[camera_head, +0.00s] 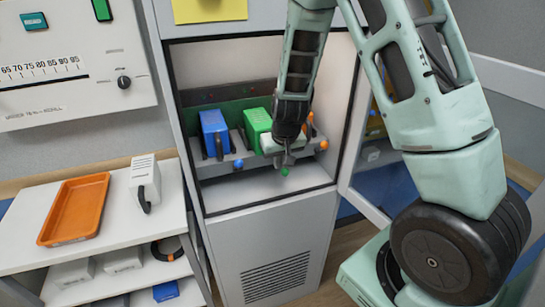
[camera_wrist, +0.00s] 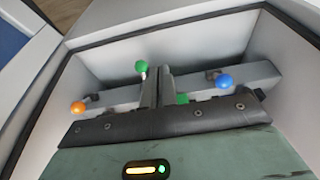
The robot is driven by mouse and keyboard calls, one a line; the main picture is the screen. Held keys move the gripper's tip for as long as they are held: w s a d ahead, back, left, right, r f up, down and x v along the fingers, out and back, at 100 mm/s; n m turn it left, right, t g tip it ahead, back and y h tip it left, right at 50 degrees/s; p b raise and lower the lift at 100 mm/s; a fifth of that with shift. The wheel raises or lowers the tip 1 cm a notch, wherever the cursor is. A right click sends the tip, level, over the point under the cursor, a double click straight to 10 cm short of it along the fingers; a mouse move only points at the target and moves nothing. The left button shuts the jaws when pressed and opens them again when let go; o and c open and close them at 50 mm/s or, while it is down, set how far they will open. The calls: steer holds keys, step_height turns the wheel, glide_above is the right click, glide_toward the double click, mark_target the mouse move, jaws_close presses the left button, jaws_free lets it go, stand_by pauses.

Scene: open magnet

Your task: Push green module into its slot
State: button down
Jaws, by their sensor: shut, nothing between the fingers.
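The green module (camera_head: 257,127) stands in the rack inside the open cabinet, between a blue module and a mostly hidden orange part. My gripper (camera_head: 286,162) is shut and empty, in front of the rack and just right of the green module. In the wrist view its closed fingers (camera_wrist: 157,74) point at the rack. A green ball knob (camera_wrist: 141,66) shows just left of the fingertips, and another green spot (camera_wrist: 182,99) lies right of them. I cannot tell whether the fingers touch the module.
The blue module (camera_head: 214,133) stands left of the green one. A blue ball (camera_head: 238,164) and an orange ball (camera_head: 323,145) sit along the rack's front. The cabinet's side walls are close. A shelf at left holds an orange tray (camera_head: 47,228) and a white module (camera_head: 145,181).

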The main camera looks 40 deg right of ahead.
steer(key=shift+w+d+f+p, duration=0.2)
steer(key=shift+w+f+p, duration=0.15)
steer(key=shift+w, duration=0.35)
steer(key=shift+w+d+f+p, duration=0.3)
steer(key=shift+w+p, duration=0.1)
steer(key=shift+w, duration=0.35)
steer(key=shift+w+d+f+p, duration=0.15)
steer(key=shift+w+f+p, duration=0.2)
steer(key=shift+w, duration=0.35)
steer(key=shift+r, duration=0.1)
steer(key=shift+w+d, duration=0.25)
steer(key=shift+w, duration=0.65)
steer(key=shift+w+d, duration=0.25)
steer(key=shift+w, duration=0.65)
